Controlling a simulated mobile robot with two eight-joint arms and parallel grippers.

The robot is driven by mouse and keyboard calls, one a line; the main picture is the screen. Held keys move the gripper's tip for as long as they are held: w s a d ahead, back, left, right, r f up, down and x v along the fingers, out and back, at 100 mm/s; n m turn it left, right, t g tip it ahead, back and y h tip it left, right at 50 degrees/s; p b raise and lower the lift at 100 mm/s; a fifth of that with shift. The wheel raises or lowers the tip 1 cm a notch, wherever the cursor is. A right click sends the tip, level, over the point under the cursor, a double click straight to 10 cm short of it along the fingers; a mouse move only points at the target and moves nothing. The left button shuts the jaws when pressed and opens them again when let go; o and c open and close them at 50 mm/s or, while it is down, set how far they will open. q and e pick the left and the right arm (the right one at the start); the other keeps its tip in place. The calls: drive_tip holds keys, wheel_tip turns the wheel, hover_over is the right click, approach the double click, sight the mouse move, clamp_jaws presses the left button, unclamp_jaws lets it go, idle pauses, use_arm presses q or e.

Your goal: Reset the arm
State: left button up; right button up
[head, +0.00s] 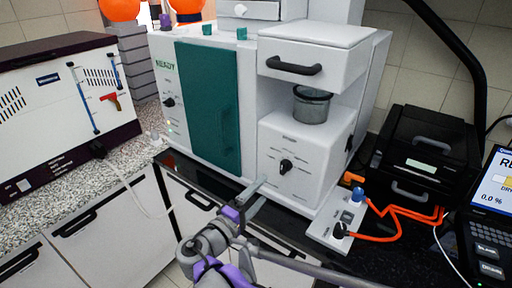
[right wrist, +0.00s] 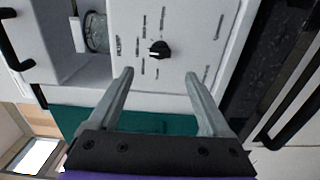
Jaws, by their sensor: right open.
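My right gripper (head: 258,192) is low in the middle of the head view, in front of the white machine (head: 305,165). In the right wrist view its two grey fingers (right wrist: 160,76) are spread apart with nothing between them. Beyond them, the machine's front panel shows a black knob (right wrist: 159,49), which is also in the head view (head: 286,166). I cannot tell from these views whether the fingers touch the machine. My left gripper is not in view.
A grey metal pot (head: 312,107) sits under the machine's handled upper box (head: 316,52). A teal door (head: 208,105) is to its left. A power strip (head: 343,222) with orange cables lies right, near a black device (head: 425,155). A speckled counter (head: 88,178) is left.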

drive_tip(key=s+d+f+m+g+y, duration=0.1)
drive_tip(key=s+d+f+m+g, duration=0.2)
drive_tip(key=d, duration=0.5)
drive_tip(key=s+d+f+g+y, duration=0.2)
drive_tip(key=s+d+f+g, duration=0.15)
drive_tip(key=d, duration=0.35)
drive_tip(key=s+f+m+y, duration=0.2)
drive_tip(key=s+f, duration=0.1)
drive_tip(key=s, duration=0.3)
drive_tip(key=s+f+m+g+y+p, duration=0.1)
drive_tip(key=s+f+m+y, duration=0.2)
drive_tip(key=s, duration=0.3)
drive_tip(key=s+d+f+m+g+y, duration=0.1)
drive_tip(key=s+f+m+y, duration=0.1)
drive_tip(key=s, duration=0.3)
drive_tip(key=shift+s+f+m+y+p, duration=0.35)
drive_tip(key=shift+s+f+m+y, duration=0.05)
drive_tip(key=shift+f, duration=0.2)
